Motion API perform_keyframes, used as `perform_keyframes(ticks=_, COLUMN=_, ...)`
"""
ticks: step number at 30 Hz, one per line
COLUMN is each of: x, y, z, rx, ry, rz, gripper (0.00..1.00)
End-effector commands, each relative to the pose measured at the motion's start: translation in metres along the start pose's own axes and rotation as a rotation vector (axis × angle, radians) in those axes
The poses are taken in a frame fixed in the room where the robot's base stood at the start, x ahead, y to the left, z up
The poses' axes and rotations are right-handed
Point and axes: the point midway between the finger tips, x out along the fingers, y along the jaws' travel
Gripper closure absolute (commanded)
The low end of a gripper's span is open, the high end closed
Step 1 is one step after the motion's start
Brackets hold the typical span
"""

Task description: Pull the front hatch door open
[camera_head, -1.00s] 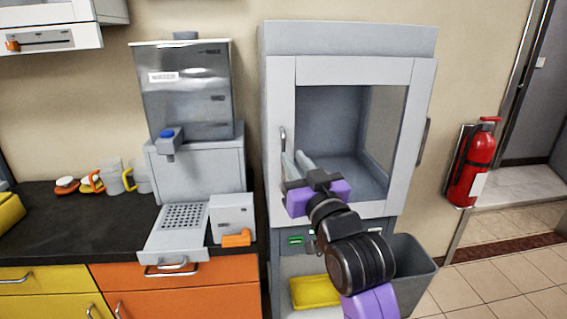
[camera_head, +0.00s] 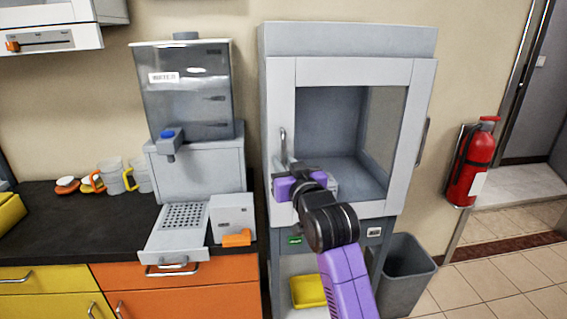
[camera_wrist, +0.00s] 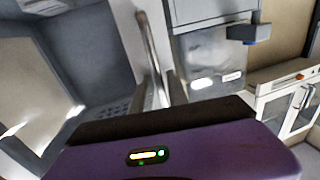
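The front hatch door (camera_head: 281,90) of the grey cabinet has a pale frame around a large window; it looks shut. Its vertical metal handle (camera_head: 283,143) is on the door's left side. My gripper (camera_head: 290,167), with a purple body, is in front of the handle's lower end. In the wrist view the handle (camera_wrist: 148,42) runs down to the finger area of my gripper (camera_wrist: 163,92). The fingers are mostly hidden, so I cannot tell whether they touch the handle or how far apart they are.
A water dispenser (camera_head: 190,95) and a small grey box (camera_head: 232,217) stand on the dark counter (camera_head: 55,225) at left. A grey bin (camera_head: 408,270) stands at the cabinet's lower right. A red fire extinguisher (camera_head: 470,165) hangs on the right wall.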

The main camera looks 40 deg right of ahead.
Motion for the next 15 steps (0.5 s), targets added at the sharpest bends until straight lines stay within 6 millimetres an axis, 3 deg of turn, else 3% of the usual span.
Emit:
perform_keyframes(ticks=6, x=0.0004, y=0.0000, z=0.0003, rx=0.000, ry=0.000, rz=0.000, gripper=0.80)
perform_keyframes(ticks=9, x=0.0003, y=0.0000, z=0.0003, rx=0.000, ry=0.000, rz=0.000, gripper=0.98)
perform_keyframes(ticks=15, x=0.0002, y=0.0000, z=0.0005, rx=0.000, ry=-0.001, rz=0.000, gripper=1.00)
